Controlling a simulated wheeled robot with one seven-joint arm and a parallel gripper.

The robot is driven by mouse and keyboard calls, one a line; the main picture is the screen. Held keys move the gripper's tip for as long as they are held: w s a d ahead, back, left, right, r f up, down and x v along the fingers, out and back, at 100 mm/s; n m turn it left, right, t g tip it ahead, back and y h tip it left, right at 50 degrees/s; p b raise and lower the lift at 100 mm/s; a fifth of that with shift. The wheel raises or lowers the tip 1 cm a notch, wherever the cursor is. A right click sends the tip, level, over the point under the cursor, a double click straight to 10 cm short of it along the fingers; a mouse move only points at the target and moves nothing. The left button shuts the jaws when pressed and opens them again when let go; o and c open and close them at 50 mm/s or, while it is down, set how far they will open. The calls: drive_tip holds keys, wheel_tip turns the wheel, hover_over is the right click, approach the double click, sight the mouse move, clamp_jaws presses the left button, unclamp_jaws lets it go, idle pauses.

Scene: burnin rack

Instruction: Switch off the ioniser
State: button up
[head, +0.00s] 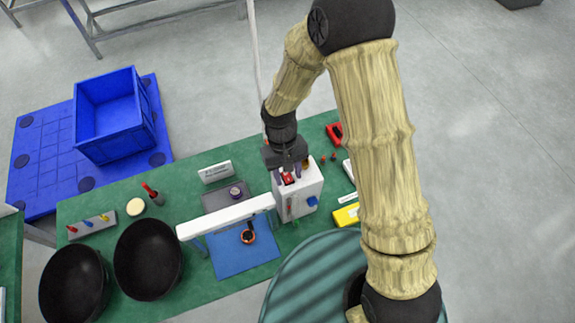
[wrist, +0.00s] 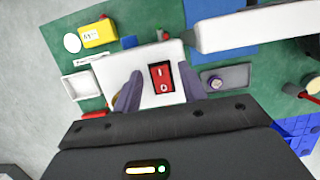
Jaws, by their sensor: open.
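The ioniser's white box (head: 311,190) stands on the green bench, with a red rocker switch (wrist: 162,78) on its top face. The switch is marked I and O in the wrist view. I cannot tell which side of it is pressed. My gripper (head: 289,176) is over the box's top, pointing down. In the wrist view its two purple fingers (wrist: 160,86) are apart, one on each side of the switch, with nothing between them but the switch below. Whether they touch the box is unclear. A white bar (head: 225,216) runs beside the box, over a blue mat (head: 245,257).
A yellow device (head: 346,215) lies to the box's right, and a small grey plate with a round knob (wrist: 220,80) to its other side. Two black bowls (head: 148,260) stand at the bench's left. A blue crate (head: 112,115) stands on a blue pallet behind.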

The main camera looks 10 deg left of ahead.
drive_tip(key=b+v, duration=0.4)
drive_tip(key=v, duration=1.3)
drive_tip(key=shift+r, duration=0.2)
drive_tip(key=s+d+f+m+t+b, duration=0.1)
drive_tip(key=d+f+m, duration=0.1)
drive_tip(key=d, duration=0.6)
drive_tip(key=s+d+f+m+t+y+b, duration=0.1)
drive_tip(key=s+d+f+m+t, duration=0.1)
drive_tip(key=d, duration=0.6)
drive_tip(key=s+d+f+m+t+b, duration=0.1)
drive_tip(key=d+f+m+t, duration=0.1)
drive_tip(key=d, duration=0.6)
drive_tip(key=shift+s+d+f+y, duration=0.15)
drive_tip(key=shift+s+f+y, duration=0.2)
drive_tip(key=shift+f, duration=0.35)
